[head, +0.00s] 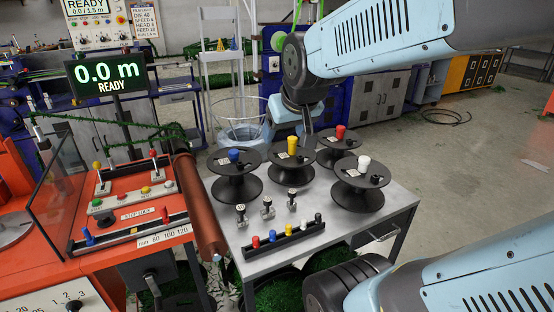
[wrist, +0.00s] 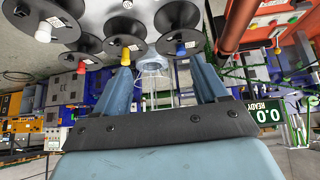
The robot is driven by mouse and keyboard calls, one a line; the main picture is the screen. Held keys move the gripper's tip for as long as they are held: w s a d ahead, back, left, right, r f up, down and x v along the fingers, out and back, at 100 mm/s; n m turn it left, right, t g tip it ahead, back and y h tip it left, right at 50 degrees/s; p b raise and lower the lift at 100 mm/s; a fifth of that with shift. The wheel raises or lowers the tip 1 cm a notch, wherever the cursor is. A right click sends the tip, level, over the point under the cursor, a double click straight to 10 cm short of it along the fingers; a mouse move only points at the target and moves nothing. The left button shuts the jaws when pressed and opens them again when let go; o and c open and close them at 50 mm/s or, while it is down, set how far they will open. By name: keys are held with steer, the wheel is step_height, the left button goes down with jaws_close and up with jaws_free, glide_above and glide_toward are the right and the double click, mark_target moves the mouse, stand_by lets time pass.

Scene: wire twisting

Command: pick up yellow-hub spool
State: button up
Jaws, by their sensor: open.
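The yellow-hub spool (head: 291,173) is black and stands upright on the grey table in the back row, between the blue-hub and red-hub spools. Its yellow hub (head: 292,145) sticks up from the top flange. My gripper (head: 302,128) is above and behind this spool in the head view, and partly overlaps other things there. In the wrist view the yellow-hub spool (wrist: 128,20) hangs at the top, upside down, with its hub by the left fingertip. The two fingers (wrist: 162,64) are spread wide with nothing between them.
Around it stand the blue-hub spool (head: 236,187), red-hub spool (head: 341,155) and white-hub spool (head: 359,197). Small metal pieces (head: 267,208) and a rack of coloured pegs (head: 283,237) lie on the table (head: 330,222) in front. A copper-coloured roller (head: 200,205) borders the table's left side.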

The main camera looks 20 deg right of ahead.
steer(key=w+d+f+t+h, duration=0.1)
steer(key=w+d+f, duration=0.15)
steer(key=w, duration=0.35)
steer(key=w+d+f+t, duration=0.1)
steer(key=w+d+f, duration=0.15)
steer(key=w, duration=0.45)
steer(key=t, duration=0.6)
glide_toward(294, 144)
steer(key=s+a+r, duration=0.2)
steer(key=a+r, duration=0.2)
steer(key=s+d+f+m+t+h, duration=0.1)
steer(key=d+f+t, duration=0.2)
steer(key=f, duration=0.4)
steer(key=w, duration=0.2)
steer(key=w+d, duration=0.1)
steer(key=w, duration=0.4)
steer(key=shift+w+d+r, duration=0.25)
steer(key=shift+w+d, duration=0.05)
steer(key=shift+w, duration=0.1)
steer(key=shift+w+d, duration=0.15)
steer(key=shift+w, duration=1.2)
steer(key=shift+w+d, duration=0.1)
steer(key=shift+w, duration=1.25)
steer(key=shift+c, duration=0.3)
jaws_close()
